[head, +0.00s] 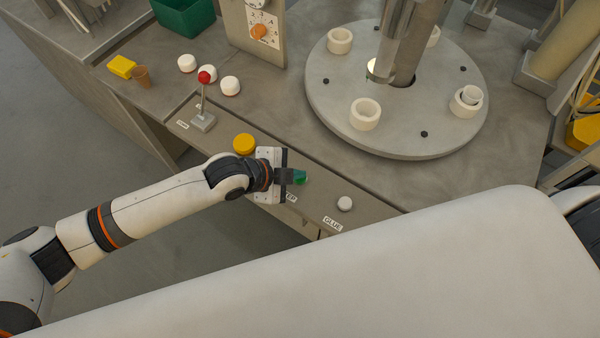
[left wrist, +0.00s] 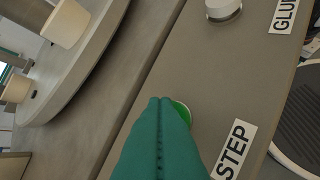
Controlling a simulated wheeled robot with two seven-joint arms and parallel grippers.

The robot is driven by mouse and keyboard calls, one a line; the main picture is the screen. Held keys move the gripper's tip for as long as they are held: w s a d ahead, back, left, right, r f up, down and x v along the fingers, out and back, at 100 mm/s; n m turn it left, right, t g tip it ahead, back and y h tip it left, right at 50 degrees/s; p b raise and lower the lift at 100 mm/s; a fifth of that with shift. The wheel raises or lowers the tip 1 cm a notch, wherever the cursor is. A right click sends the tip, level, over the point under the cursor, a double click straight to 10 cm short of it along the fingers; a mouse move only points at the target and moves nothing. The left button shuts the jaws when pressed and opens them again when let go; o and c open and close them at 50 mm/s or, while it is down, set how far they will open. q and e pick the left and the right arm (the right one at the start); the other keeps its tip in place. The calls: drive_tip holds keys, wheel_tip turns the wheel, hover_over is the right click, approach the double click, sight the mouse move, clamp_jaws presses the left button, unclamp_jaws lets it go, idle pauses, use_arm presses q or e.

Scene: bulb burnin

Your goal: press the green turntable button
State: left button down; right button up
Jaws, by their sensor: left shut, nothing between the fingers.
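The green button (left wrist: 183,111) sits on the front panel beside the STEP label (left wrist: 234,150). In the left wrist view it is mostly hidden behind the teal fingertips. My left gripper (head: 299,177) is shut and empty, its fingertips over or at the button. The shut fingers also fill the lower middle of the left wrist view (left wrist: 160,135). I cannot tell whether they touch the button or whether it is pressed down. The round grey turntable (head: 395,140) is behind the panel and carries several white ring-shaped holders. My right gripper is out of view.
A white knob (head: 344,204) by the GLUE label (head: 333,223) is to the right of the button. A yellow button (head: 244,144) and a red-topped lever (head: 205,78) are to the left. White domes (head: 230,86), a brown cup (head: 141,77) and a green bin (head: 184,14) are farther back.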

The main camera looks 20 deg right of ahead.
use_arm(q)
drive_tip(key=shift+r+p, duration=0.9)
wheel_tip(320, 180, up, 5)
drive_tip(key=p, duration=0.4)
drive_tip(key=shift+r, duration=0.1)
idle(0.9)
